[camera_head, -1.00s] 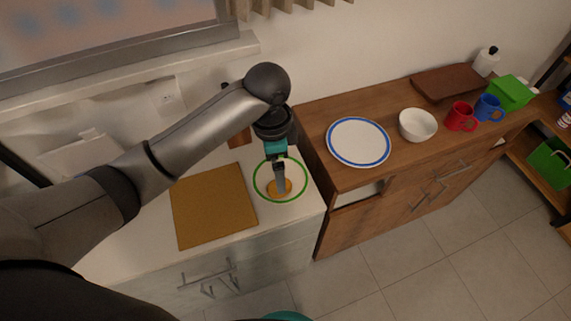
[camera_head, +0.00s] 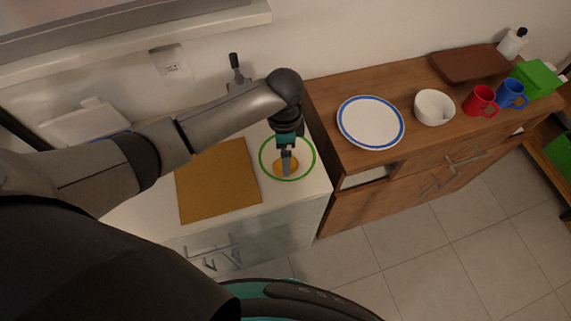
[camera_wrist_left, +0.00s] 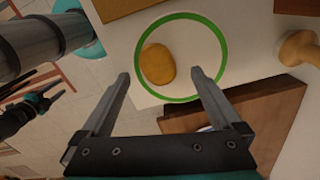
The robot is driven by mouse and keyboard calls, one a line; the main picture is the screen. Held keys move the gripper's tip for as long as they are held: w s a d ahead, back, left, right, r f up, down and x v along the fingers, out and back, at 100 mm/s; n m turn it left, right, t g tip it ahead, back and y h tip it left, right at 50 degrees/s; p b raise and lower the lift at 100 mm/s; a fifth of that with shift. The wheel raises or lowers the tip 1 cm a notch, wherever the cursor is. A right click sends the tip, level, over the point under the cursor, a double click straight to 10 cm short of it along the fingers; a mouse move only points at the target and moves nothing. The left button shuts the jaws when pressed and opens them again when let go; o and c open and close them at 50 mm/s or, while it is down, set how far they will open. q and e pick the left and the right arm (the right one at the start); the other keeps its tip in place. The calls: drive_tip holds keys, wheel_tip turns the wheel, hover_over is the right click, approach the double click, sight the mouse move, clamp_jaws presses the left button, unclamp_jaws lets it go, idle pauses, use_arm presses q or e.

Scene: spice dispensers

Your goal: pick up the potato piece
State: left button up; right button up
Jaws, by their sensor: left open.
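The potato piece (camera_head: 278,165) is a yellow-orange rounded lump on a white plate with a green rim (camera_head: 262,170), on the white counter. It also shows whole in the left wrist view (camera_wrist_left: 158,63), inside the green ring. My left gripper (camera_head: 286,174) points down over the plate and partly hides the potato piece in the head view. In the left wrist view its two fingers (camera_wrist_left: 160,74) are spread wide, with the potato piece beyond and between the tips, nearer the left one. Nothing is held. A dark, teal-marked part (camera_wrist_left: 38,100), possibly my right gripper, shows small at the left.
A brown cutting board (camera_head: 215,182) lies left of the plate. A higher wooden cabinet at right carries a blue-rimmed plate (camera_head: 370,122), a white bowl (camera_head: 434,107), a red mug (camera_head: 480,100) and a blue mug (camera_head: 511,93). A dark-handled item (camera_head: 236,75) stands behind my arm.

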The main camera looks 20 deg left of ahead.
use_arm(q)
wheel_tip(320, 180, down, 4)
drive_tip(key=shift+s+d+f, duration=0.15)
drive_tip(key=c, duration=1.4)
drive_tip(key=shift+c, duration=0.2)
wheel_tip(320, 180, up, 20)
drive_tip(key=p, duration=0.2)
idle(0.3)
